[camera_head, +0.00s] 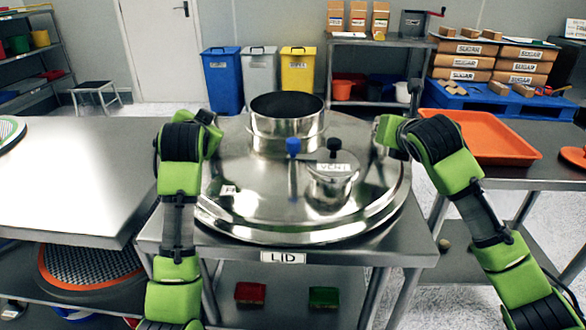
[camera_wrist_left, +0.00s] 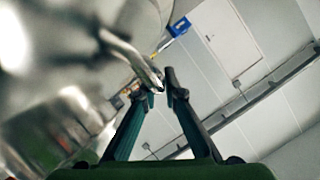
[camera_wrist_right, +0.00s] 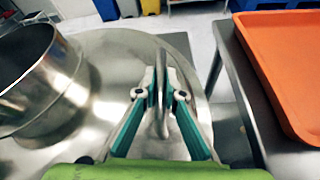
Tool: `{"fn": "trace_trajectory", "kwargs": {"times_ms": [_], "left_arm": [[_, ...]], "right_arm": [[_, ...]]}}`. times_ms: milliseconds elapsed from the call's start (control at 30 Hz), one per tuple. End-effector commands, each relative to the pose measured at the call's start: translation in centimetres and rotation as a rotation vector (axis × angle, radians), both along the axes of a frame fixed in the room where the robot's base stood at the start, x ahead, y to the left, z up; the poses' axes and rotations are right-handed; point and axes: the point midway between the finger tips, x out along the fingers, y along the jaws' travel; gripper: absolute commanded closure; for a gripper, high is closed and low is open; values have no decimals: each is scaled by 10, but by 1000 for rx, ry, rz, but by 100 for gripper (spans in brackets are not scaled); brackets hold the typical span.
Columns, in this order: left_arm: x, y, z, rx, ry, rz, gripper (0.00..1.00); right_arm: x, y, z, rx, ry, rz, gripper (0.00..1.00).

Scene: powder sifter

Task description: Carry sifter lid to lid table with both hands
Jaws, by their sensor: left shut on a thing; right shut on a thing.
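The round steel sifter lid (camera_head: 250,205) sits on or just above the table labelled LID (camera_head: 330,252) in the head view; I cannot tell whether it touches. It carries a wide open collar (camera_head: 287,128) and a small vent pot (camera_head: 331,180). My left gripper (camera_head: 211,122) is at the lid's left side. In the left wrist view its fingers (camera_wrist_left: 160,88) close around a metal handle (camera_wrist_left: 132,55). My right gripper (camera_head: 384,128) is at the lid's right side. In the right wrist view its fingers (camera_wrist_right: 160,98) are shut on an upright metal handle (camera_wrist_right: 160,75).
A bare steel table (camera_head: 80,180) stands close on the left. An orange tray (camera_head: 480,136) lies on a table to the right. Blue, grey and yellow bins stand behind. A red block (camera_head: 250,293) and a green block (camera_head: 324,297) lie on the lower shelf.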

Motion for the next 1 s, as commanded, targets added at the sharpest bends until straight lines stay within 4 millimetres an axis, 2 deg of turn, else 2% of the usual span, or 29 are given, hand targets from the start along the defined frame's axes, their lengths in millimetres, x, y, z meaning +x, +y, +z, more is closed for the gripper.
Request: {"fn": "trace_trajectory", "kwargs": {"times_ms": [33, 167, 200, 233, 667, 767, 1000], "left_arm": [[0, -1, 5, 1, -20, -1, 100], [0, -1, 0, 1, -20, -1, 100], [0, -1, -7, 0, 0, -1, 81], [0, -1, -7, 0, 0, -1, 74], [-4, -1, -5, 0, -2, -1, 74], [-15, -3, -1, 0, -3, -1, 74], [-58, -12, 14, 0, -4, -1, 74]], "right_arm": [[0, 1, 5, 4, -19, 4, 100], [0, 1, 0, 4, -19, 4, 100], [0, 1, -7, 1, 0, 3, 81], [0, 1, -7, 1, 1, 2, 74], [0, 0, -7, 0, 0, 0, 74], [0, 0, -7, 0, 0, 0, 74], [0, 0, -7, 0, 0, 0, 74]]}}
